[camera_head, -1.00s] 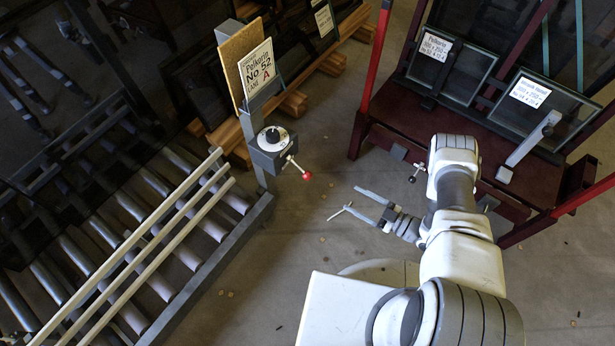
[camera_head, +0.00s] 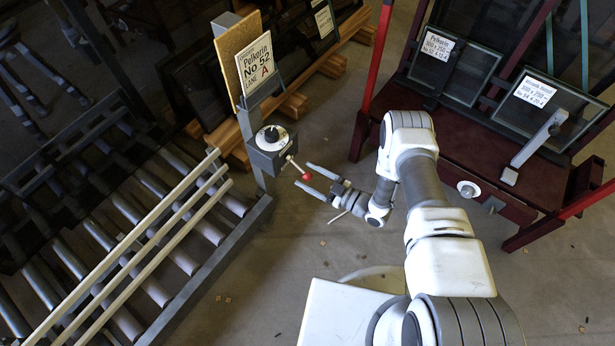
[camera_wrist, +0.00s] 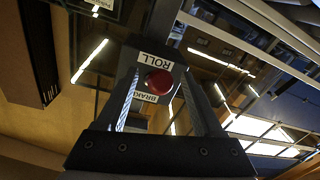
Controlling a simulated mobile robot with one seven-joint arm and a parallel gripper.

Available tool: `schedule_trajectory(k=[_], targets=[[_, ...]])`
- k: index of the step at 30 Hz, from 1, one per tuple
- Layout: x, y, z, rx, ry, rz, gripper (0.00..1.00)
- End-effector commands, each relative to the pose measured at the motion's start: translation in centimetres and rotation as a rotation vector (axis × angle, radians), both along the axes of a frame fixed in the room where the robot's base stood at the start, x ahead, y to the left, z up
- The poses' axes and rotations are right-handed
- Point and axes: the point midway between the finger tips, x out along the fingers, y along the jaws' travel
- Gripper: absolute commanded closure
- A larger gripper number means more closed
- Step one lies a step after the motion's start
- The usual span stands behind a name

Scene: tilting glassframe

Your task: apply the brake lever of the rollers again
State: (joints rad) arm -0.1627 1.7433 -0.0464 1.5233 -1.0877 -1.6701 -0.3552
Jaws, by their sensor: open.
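The brake lever (camera_head: 293,164) is a thin pale rod with a red ball knob (camera_head: 306,177). It sticks out to the lower right from a grey box (camera_head: 272,148) with a round black-and-white dial, on the post at the roller table's end. My gripper (camera_head: 306,177) is open, its two fingers on either side of the red knob in the head view. In the wrist view the knob (camera_wrist: 159,82) shows between the fingers, in front of labels reading ROLL and BRAKE. I cannot tell whether the fingers touch it.
The roller table (camera_head: 130,215) with pale rails lies at left. A board with a sign (camera_head: 255,66) stands above the box. A dark red rack (camera_head: 450,140) with glass frames is at right. The floor between is mostly clear.

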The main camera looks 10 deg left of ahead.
Motion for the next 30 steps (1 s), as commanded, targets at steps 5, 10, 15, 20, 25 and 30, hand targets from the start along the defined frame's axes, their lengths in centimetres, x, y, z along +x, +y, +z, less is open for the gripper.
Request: schedule_trajectory(k=[5,10,15,20,25,30], targets=[[0.20,0.70,0.00,0.000,0.001,0.000,0.31],[0.21,0.70,0.01,0.000,0.001,0.000,0.31],[0.20,0.67,0.01,0.000,0.001,0.000,0.55],[0.19,0.65,0.00,0.000,0.001,0.000,0.84],[0.19,0.64,0.00,0.000,0.001,0.000,1.00],[0.19,0.63,-0.01,-0.001,0.001,0.000,1.00]])
